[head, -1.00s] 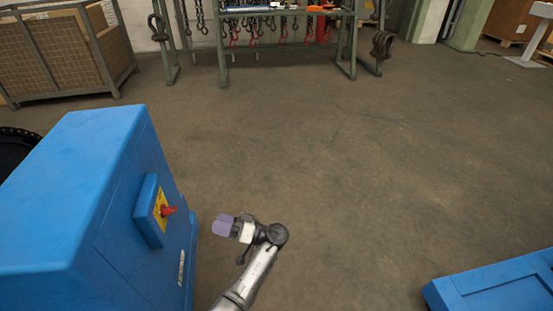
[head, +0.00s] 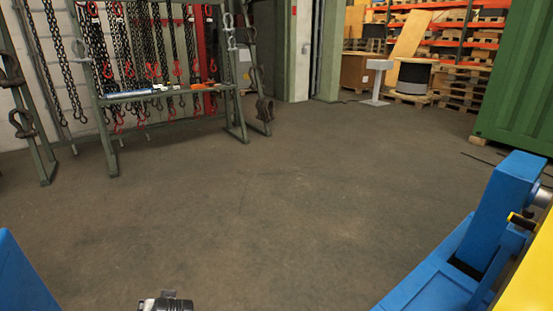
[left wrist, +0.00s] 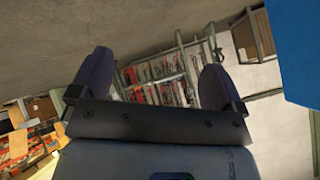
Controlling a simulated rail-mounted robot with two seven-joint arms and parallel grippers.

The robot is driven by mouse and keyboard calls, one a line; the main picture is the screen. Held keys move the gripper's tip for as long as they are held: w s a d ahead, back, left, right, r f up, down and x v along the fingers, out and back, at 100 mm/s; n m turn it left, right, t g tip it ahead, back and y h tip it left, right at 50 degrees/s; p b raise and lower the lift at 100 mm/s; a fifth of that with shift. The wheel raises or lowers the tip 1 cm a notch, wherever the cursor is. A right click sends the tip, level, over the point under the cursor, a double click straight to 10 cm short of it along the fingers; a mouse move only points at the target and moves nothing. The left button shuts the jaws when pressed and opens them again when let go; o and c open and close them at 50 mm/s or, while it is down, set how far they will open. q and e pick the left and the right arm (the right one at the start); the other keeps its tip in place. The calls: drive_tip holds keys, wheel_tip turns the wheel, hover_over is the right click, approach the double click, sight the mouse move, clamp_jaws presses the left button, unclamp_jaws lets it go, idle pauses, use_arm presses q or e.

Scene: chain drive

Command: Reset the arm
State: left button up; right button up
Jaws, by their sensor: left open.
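In the left wrist view my left gripper (left wrist: 155,60) is open, its two dark purple fingers wide apart. No object shows between the fingers; the chain rack and floor are seen far behind them. In the head view only a small grey and black part of my arm shows at the bottom edge, and no fingers show there. My right gripper is not in view.
A blue housing corner (head: 20,280) is at the lower left; a blue surface also fills the left wrist view's upper right (left wrist: 295,50). A blue and yellow machine (head: 505,205) stands at the lower right. A chain rack (head: 170,95) is behind. The floor (head: 270,200) between is clear.

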use_arm(q)
drive_tip(key=s+d+r+m+t+h+p, duration=0.1)
drive_tip(key=s+d+r+m+h+p, duration=0.1)
drive_tip(key=s+d+r+h+p, duration=0.4)
drive_tip(key=s+d+r+m+t+h+p, duration=0.1)
drive_tip(key=s+d+r+m+t+p, duration=0.1)
drive_tip(key=s+d+r+p, duration=0.55)
drive_tip(key=s+a+r+g+p, duration=0.1)
drive_tip(key=s+r+g+p, duration=0.15)
drive_tip(key=s+p, duration=0.7)
drive_tip(key=s+a+r+g+p, duration=0.1)
drive_tip(key=s+a+g+p, duration=0.15)
drive_tip(key=s+p, duration=0.7)
wheel_tip(320, 180, up, 36)
drive_tip(key=s+p, duration=0.2)
drive_tip(key=p, duration=3.1)
drive_tip(key=shift+s+d+r+m, duration=0.2)
drive_tip(key=shift+s+d+m, duration=0.1)
drive_tip(key=shift+d, duration=0.1)
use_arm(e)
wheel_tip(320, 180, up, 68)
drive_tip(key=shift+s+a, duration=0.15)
use_arm(q)
drive_tip(key=shift+c, duration=0.3)
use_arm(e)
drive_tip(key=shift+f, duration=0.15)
